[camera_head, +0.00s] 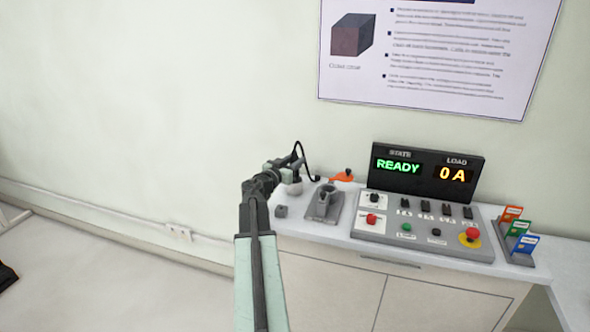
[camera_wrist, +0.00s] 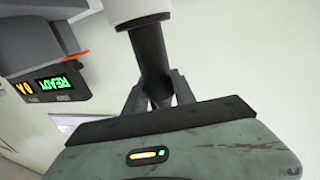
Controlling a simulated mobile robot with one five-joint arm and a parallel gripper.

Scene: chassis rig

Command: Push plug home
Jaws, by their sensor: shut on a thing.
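My gripper (camera_head: 284,172) is at the left end of the bench, left of and above a grey stand (camera_head: 323,204). In the wrist view my gripper (camera_wrist: 160,92) has its two dark fingers closed on the dark cylindrical body of what looks like the plug (camera_wrist: 150,52). The held thing has a wider pale end (camera_wrist: 138,10), cut off by the top edge of the frame. In the head view a black cable loops from the gripper down towards the bench. I cannot make out a socket for the plug or any contact with one.
A control panel (camera_head: 392,228) carries buttons, switches and a display (camera_head: 424,175) reading READY and 0 A. An orange item (camera_head: 342,176) lies behind the stand. A small grey block (camera_head: 281,211) sits at its left. Coloured cards (camera_head: 519,229) stand at the right.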

